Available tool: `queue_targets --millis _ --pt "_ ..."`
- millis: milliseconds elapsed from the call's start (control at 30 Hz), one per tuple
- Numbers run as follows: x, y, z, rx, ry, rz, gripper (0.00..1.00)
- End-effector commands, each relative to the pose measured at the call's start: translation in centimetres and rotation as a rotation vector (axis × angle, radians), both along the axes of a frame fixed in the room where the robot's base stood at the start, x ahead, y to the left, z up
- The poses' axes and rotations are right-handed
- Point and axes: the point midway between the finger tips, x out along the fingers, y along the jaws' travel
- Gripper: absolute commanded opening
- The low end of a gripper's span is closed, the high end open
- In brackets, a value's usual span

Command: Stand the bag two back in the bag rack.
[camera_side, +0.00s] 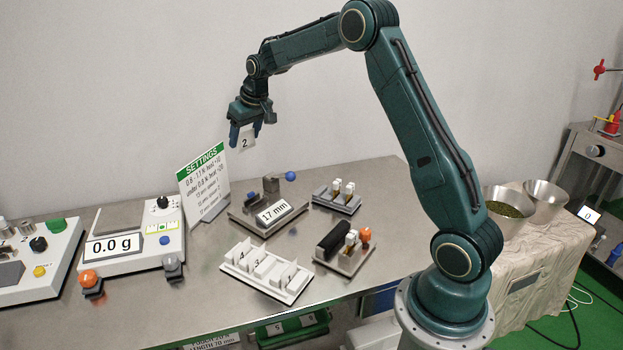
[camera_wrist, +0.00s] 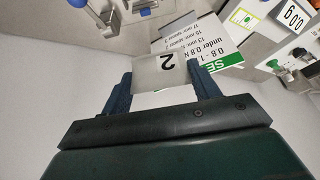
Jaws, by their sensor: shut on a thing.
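My gripper (camera_side: 246,133) is high above the back of the bench, near the settings sign, and is shut on bag two (camera_side: 246,144). The bag is a small pale square marked 2. It hangs between the two blue fingers, and in the wrist view the bag (camera_wrist: 158,72) shows its 2 upside down. The white bag rack (camera_side: 257,283) stands on the bench's front part, below and to the right of my gripper. Pale upright pieces in it show 4, 3 and 1, with a gap between 3 and 1. My gripper is well clear of the rack.
The settings sign (camera_side: 204,183) stands just below and left of my gripper. A scale (camera_side: 128,255) reading 0.0 g is at left. A 17 mm device (camera_side: 270,215) stands behind the rack. Two small fixtures (camera_side: 336,198) (camera_side: 345,250) are to its right.

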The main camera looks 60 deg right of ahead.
Motion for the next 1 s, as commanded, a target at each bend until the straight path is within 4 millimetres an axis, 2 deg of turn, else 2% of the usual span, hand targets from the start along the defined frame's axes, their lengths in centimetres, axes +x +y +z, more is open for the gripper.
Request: queue_targets --millis 367,700,1000 --pt "-4.2 6.9 0.1 0.005 0.000 0.040 0.41" --pt "-9.8 12.7 -0.5 0.005 0.001 0.079 0.41" --pt "-15.2 16.4 -1.4 0.000 0.001 0.112 0.41"
